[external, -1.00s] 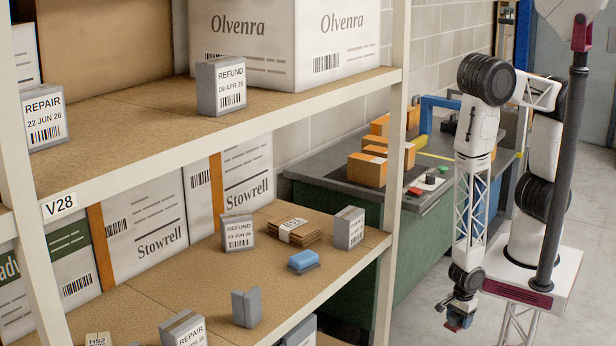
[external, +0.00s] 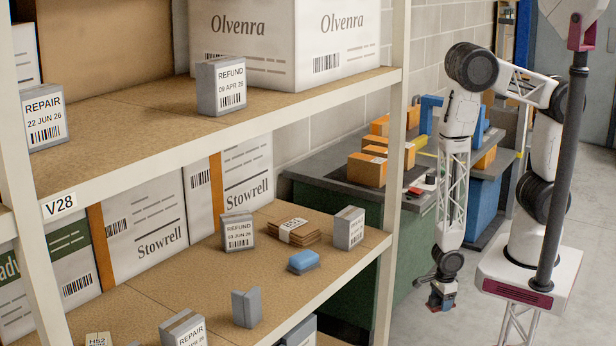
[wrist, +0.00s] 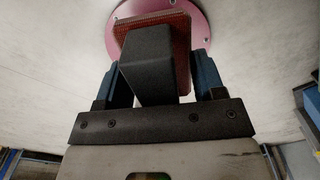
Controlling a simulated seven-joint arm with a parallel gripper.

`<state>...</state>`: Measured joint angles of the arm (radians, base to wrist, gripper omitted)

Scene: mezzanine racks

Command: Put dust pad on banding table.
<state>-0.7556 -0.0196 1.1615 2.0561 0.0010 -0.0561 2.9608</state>
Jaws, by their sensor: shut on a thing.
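My gripper (external: 441,297) hangs low in the aisle in the external view, between the shelf rack and my base. It is shut on what appears to be the dust pad, a black block with a reddish-brown flat face, seen in the wrist view (wrist: 150,62) between the blue fingers. The pad is small and dark in the external view. The banding table (external: 328,168) has a dark grey top and a green body. It stands behind the rack, against the block wall, and is partly hidden by the rack post and my arm. My gripper is below its top in the picture, apart from it.
Several orange boxes (external: 367,169) and a blue frame (external: 430,108) stand on the table. A red flat item (external: 415,191) lies near its front edge. The rack post (external: 393,180) and the lower shelf (external: 205,268), with small boxes and a light-blue block (external: 303,262), are left of my gripper.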

